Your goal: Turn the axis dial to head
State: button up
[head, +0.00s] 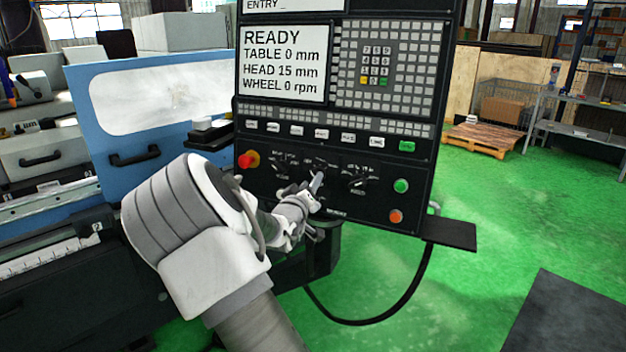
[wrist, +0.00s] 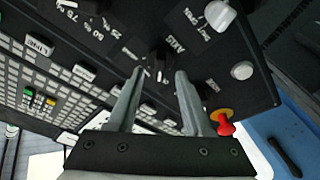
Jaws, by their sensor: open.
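The black control panel (head: 345,200) has a row of small dials low on its face. The axis dial (wrist: 160,58) is a dark knob near the printed AXIS lettering in the wrist view. My gripper (wrist: 157,76) is open, its two fingers pointing at the panel on either side of this dial. I cannot tell whether they touch it. In the head view my gripper (head: 316,184) is at the middle dial and partly hides it. The dial's pointer and the setting it marks are too small and dark to read.
The screen (head: 283,64) reads READY, TABLE 0 mm, HEAD 15 mm, WHEEL 0 rpm. A red emergency stop (head: 247,160) sits left of the dials. Another dial (head: 358,182), a green button (head: 401,185) and an orange button (head: 396,216) are to the right. A shelf (head: 450,233) juts out below.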

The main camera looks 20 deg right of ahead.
jog(key=shift+x, duration=1.35)
jog(key=shift+c, duration=0.2)
grip_shut()
